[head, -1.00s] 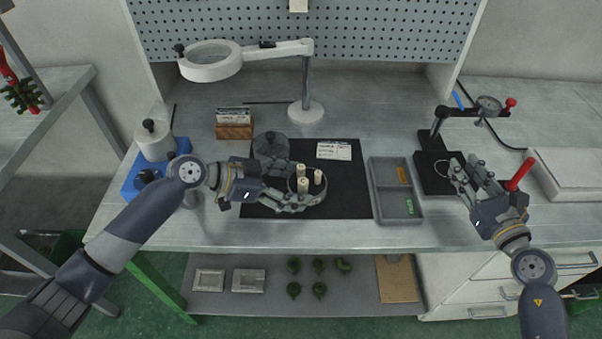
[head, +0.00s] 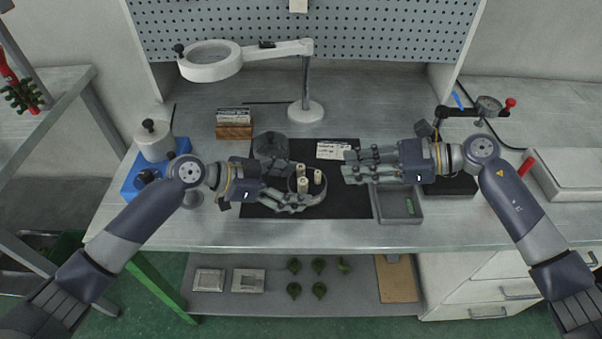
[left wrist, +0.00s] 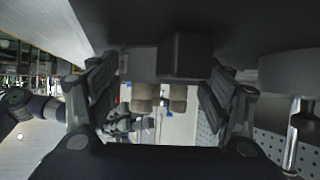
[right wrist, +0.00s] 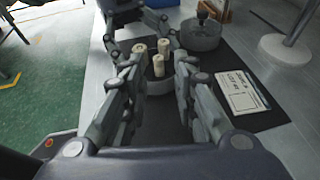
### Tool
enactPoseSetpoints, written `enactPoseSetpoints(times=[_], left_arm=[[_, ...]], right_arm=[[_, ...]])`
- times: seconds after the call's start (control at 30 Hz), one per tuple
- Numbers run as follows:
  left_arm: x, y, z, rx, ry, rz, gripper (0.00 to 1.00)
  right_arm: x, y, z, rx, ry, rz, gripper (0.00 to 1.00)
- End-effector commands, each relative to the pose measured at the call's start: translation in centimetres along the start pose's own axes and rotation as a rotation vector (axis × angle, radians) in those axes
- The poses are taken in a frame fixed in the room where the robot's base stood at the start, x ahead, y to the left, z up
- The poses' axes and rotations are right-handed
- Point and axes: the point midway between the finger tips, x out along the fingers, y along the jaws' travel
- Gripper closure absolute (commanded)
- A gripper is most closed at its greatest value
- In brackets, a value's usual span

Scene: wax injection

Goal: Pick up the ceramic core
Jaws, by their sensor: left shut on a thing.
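A black mat (head: 345,207) lies under the dish. A lidded round grey container (head: 271,145) and a label card (head: 334,150) are behind. A divided grey tray (head: 402,217) lies under my right arm. A magnifier lamp (head: 306,112) stands at the back.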

Motion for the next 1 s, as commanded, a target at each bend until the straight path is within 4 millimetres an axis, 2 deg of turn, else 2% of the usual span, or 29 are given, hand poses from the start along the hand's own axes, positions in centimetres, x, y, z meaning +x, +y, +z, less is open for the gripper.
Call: enactPoseSetpoints(times=[0.03, 0.2, 0.47, 0.7, 0.83, 1.0], left_arm=[[0.0, -0.2, 0.3, -0.001, -0.006, -0.005, 0.41], [0.0, -0.2, 0.3, -0.001, -0.006, -0.005, 0.41], [0.0, -0.2, 0.3, -0.002, -0.006, -0.005, 0.41], [0.0, -0.2, 0.3, -0.001, -0.006, -0.005, 0.41], [0.0, -0.2, 0.3, -0.001, -0.006, -0.005, 0.41], [0.0, -0.2, 0.3, -0.001, -0.006, -0.005, 0.41]], right_arm=[[1.1, 0.1, 0.1, 0.000, -0.004, 0.004, 0.74], [4.0, 0.0, 0.1, -0.001, -0.004, 0.000, 0.74], [6.1, -0.1, 0.2, -0.001, -0.003, -0.002, 0.74], [9.6, -0.4, 0.5, 0.000, -0.003, -0.001, 0.74], [10.5, -0.4, 0.5, -0.001, -0.003, -0.003, 0.74], [10.6, -0.4, 0.4, -0.001, -0.001, -0.003, 0.74]])
